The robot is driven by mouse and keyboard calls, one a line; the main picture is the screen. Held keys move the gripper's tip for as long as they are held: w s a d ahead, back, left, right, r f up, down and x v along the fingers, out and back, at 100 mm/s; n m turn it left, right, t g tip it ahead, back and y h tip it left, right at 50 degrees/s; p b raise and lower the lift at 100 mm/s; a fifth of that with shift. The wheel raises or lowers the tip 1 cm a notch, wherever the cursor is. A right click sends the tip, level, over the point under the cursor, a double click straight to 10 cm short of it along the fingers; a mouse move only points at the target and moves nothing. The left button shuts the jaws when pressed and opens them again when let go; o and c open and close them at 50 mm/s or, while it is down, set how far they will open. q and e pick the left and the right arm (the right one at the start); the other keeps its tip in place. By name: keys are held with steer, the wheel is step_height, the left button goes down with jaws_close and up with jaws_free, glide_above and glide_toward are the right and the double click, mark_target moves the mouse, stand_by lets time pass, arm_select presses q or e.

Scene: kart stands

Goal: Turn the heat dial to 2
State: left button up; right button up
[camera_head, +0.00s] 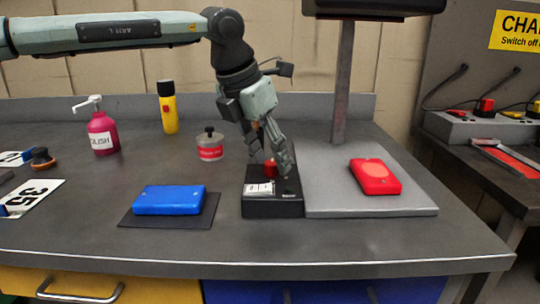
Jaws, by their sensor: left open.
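The heat dial (271,169) is a small red knob on top of a black control box (272,208) at the middle of the workbench. A white label (260,189) lies on the box in front of the dial; its markings are too small to read. My left gripper (274,166) reaches down from above, open, with its fingers at the dial, one on its right side. I cannot tell whether the fingers touch it. The dial's setting cannot be read. My right gripper is not in view.
A grey plate (340,205) with a red block (375,176) and a post adjoins the box on the right. A blue block (168,200) lies on a dark mat at left. A clear jar (210,146), yellow bottle (168,108) and pink pump bottle (102,132) stand behind.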

arm_select(q)
steer(key=shift+w+d+f, duration=0.1)
steer(key=shift+w+f, duration=0.1)
steer(key=shift+f, duration=0.2)
jaws_close()
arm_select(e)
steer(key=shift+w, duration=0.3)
